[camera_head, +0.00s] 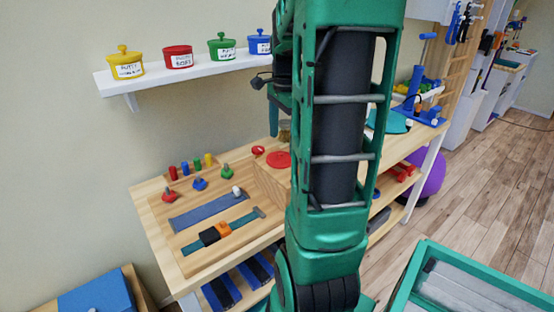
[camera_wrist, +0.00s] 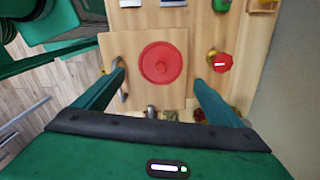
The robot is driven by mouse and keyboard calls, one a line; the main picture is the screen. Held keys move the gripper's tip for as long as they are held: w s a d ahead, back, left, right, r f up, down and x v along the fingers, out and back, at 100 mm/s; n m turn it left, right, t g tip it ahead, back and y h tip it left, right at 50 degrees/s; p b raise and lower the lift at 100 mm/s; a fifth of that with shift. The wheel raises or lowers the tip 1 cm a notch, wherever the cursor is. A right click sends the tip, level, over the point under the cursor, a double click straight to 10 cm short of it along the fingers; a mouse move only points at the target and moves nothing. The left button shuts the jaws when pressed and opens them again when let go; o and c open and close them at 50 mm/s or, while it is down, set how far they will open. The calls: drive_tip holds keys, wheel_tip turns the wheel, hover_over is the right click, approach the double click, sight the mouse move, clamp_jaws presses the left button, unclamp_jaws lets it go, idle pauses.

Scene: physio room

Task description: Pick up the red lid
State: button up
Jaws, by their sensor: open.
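The red lid (camera_head: 279,159) is a flat round disc lying on a wooden box on the table, partly beside my arm in the head view. In the wrist view the lid (camera_wrist: 172,76) shows from above with a small round knob at its centre. My gripper (camera_wrist: 158,75) is open, its two green fingers apart on the left and right of the lid in the picture.
A red pot (camera_head: 178,58) without a knobbed lid stands on the wall shelf (camera_head: 190,75) among yellow, green and blue lidded pots. A metal handle (camera_wrist: 123,85) is near the left finger. A small red-topped thing (camera_wrist: 222,63) is near the right finger.

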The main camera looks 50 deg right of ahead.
sight(280, 156)
drive_tip(key=shift+w+a+f, duration=0.1)
drive_tip(key=shift+a+f, duration=0.05)
drive_tip(key=shift+f, duration=1)
drive_tip(key=shift+w+a+f, duration=0.1)
drive_tip(key=shift+f, duration=1.05)
drive_tip(key=c, duration=1.1)
drive_tip(key=shift+r, duration=0.1)
